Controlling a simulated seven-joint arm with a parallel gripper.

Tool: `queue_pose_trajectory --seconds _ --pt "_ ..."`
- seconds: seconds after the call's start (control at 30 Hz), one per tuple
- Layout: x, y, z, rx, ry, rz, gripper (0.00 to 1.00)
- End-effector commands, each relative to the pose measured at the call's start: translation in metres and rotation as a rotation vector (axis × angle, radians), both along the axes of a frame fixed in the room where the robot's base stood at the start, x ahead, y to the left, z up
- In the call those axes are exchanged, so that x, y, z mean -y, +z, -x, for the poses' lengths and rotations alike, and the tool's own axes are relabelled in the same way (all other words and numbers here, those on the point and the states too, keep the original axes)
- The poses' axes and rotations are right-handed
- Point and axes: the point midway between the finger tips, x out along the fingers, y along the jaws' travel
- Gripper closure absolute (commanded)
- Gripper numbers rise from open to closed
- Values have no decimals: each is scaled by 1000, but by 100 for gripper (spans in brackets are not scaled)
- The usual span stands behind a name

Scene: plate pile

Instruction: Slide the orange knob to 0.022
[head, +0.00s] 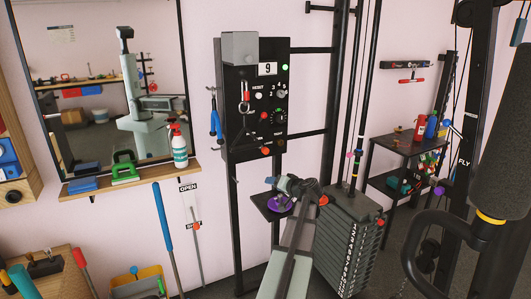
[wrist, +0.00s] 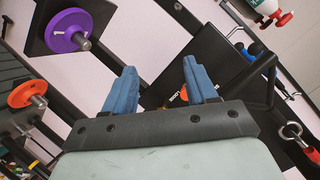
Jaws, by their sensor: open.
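An orange knob (head: 265,151) sits low on the front of the black control panel (head: 240,100), beside a small "TIGHT" label. In the wrist view a small part of an orange knob (wrist: 184,93) shows beside the right finger, mostly hidden by it. My gripper (head: 277,183) is below the panel and to the right of that knob in the head view. In the wrist view its two blue fingers (wrist: 159,68) stand wide apart, with nothing between them. I cannot tell whether a finger touches the knob. Another orange knob (head: 195,226) is on the wall slide marked "OPEN".
A purple disc (wrist: 68,31) lies on a small black shelf (head: 261,204) near my gripper. A black weight stack (head: 348,245) stands to the right. A metal hook (head: 244,97) hangs before the panel. A wall shelf (head: 150,180) holds a spray bottle (head: 178,147).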

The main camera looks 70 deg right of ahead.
Motion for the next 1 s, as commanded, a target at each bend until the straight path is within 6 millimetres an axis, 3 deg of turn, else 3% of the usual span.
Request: queue_pose_trajectory --seconds 0.2,0.33,0.73,1.0 --pt "29 50 -4 107 -16 288 43" --pt "36 67 1 87 -45 439 43" --pt "45 71 6 -103 -36 668 43" --pt "67 71 -15 -107 -32 672 43"
